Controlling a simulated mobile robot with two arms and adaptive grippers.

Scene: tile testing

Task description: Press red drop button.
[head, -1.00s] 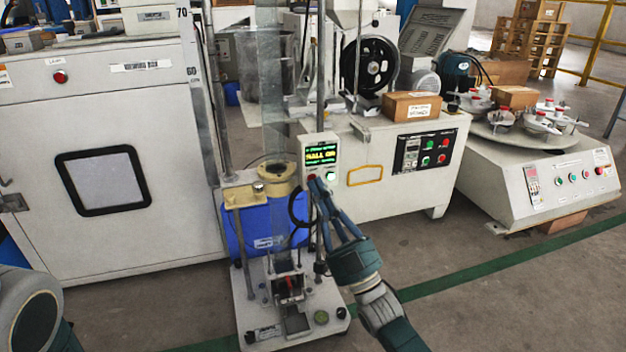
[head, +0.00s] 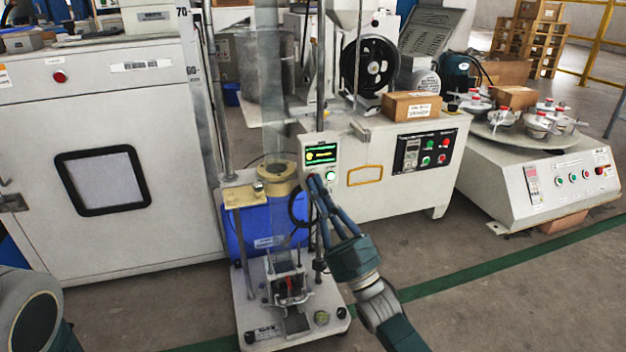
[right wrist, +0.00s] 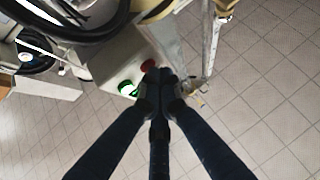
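The control box (head: 318,141) with a lit screen (head: 321,154) is on the drop tester's post, in the middle of the head view. In the right wrist view, the red button (right wrist: 148,65) is on the box face beside a lit green button (right wrist: 127,88). My right gripper (right wrist: 157,76) has its fingers drawn together, with nothing between them. Its tips are at the red button and partly cover it; whether they touch is hard to tell. In the head view the right gripper (head: 316,181) reaches the box's lower edge and hides the red button. My left gripper is out of view.
The clear drop tube (head: 271,90) and metal posts rise beside the box. A blue container (head: 262,222) stands behind the tester base (head: 250,312). A white bench with a button panel (head: 427,151) is close on the right. Open floor lies at the front right.

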